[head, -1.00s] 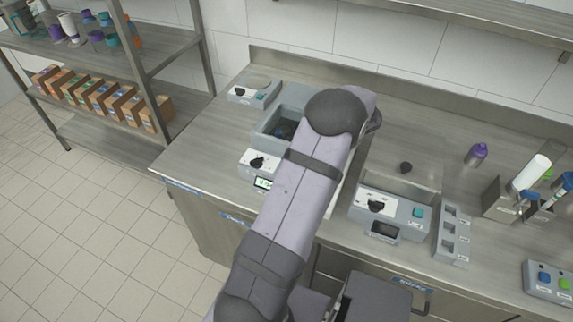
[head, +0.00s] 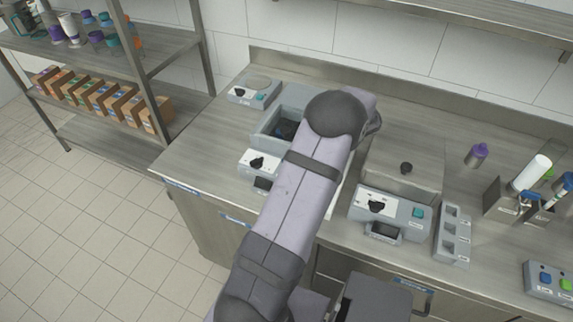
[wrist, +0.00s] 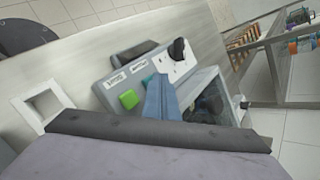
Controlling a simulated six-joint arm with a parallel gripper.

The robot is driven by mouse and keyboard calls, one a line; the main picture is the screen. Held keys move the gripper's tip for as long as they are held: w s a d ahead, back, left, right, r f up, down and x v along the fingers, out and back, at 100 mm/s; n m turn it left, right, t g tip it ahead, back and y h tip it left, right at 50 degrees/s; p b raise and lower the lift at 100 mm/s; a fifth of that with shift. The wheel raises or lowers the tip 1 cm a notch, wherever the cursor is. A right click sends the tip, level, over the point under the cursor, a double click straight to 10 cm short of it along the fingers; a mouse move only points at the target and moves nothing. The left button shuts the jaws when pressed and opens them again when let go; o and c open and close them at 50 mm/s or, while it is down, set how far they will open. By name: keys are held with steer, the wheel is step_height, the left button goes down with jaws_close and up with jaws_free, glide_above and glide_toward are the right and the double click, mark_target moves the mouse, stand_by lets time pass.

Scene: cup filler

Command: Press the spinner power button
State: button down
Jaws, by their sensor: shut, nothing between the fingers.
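The spinner, as I take it, is the grey unit (head: 256,160) with a black knob, a small display and an open basin at the counter's left, partly hidden by my arm in the head view. In the wrist view its white panel (wrist: 172,62) carries the knob (wrist: 178,50), a green button (wrist: 128,99) and a teal button (wrist: 149,79), each button with a white label. The display (wrist: 137,50) is dark. My gripper (wrist: 158,82) is shut and empty, its tip at the teal button; I cannot tell whether it touches. The head view hides the gripper behind my arm.
A second grey unit (head: 391,212) with a knob and teal button stands right of my arm. A small scale-like device (head: 254,92) is at the back left. The basin (wrist: 207,104) lies beside my gripper. The left front of the counter is clear.

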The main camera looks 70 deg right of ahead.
steer(key=shift+r, duration=0.1)
steer(key=shift+r+p, duration=0.55)
step_height(320, 180, up, 6)
steer(key=p, duration=0.4)
steer(key=shift+p, duration=0.3)
stand_by(0.4)
